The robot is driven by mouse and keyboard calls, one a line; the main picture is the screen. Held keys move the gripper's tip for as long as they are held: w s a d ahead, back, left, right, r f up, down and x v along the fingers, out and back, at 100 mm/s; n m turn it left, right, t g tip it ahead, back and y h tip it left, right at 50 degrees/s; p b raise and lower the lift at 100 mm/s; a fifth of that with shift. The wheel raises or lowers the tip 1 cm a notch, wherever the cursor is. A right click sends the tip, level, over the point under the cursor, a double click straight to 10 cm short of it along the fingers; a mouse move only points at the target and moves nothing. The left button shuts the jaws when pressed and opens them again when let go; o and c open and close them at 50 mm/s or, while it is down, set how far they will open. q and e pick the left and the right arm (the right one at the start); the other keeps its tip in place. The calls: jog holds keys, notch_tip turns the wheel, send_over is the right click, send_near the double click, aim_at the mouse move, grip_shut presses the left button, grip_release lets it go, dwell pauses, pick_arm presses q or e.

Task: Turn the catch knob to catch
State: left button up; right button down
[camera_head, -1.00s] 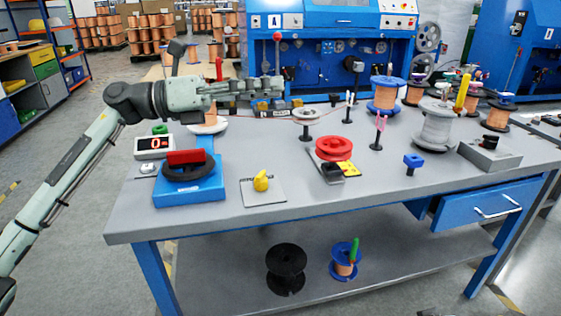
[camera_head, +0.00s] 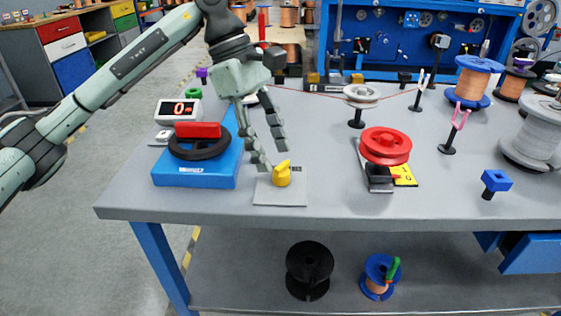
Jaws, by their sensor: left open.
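The yellow catch knob (camera_head: 282,174) stands on a light grey plate (camera_head: 266,195) with small dark lettering, near the front edge of the workbench. My left gripper (camera_head: 271,152) points down from above, just over and behind the knob. Its fingers are apart with nothing between them. One fingertip reaches close to the knob's left side; I cannot tell whether it touches. The knob's pointer direction is hard to make out. My right gripper does not show.
A blue device (camera_head: 198,170) with a black ring and red block is left of the plate. Behind it is a digital display (camera_head: 179,110). A red pulley (camera_head: 386,146) stands to the right, with a blue-topped post (camera_head: 495,181) beyond. Bench surface (camera_head: 330,200) right of the plate is clear.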

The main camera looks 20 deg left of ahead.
aim_at(282, 173)
pick_arm(q)
jog(key=shift+x, duration=1.8)
jog(key=shift+d, duration=0.1)
jog(key=shift+c, duration=0.2)
jog(key=c, duration=1)
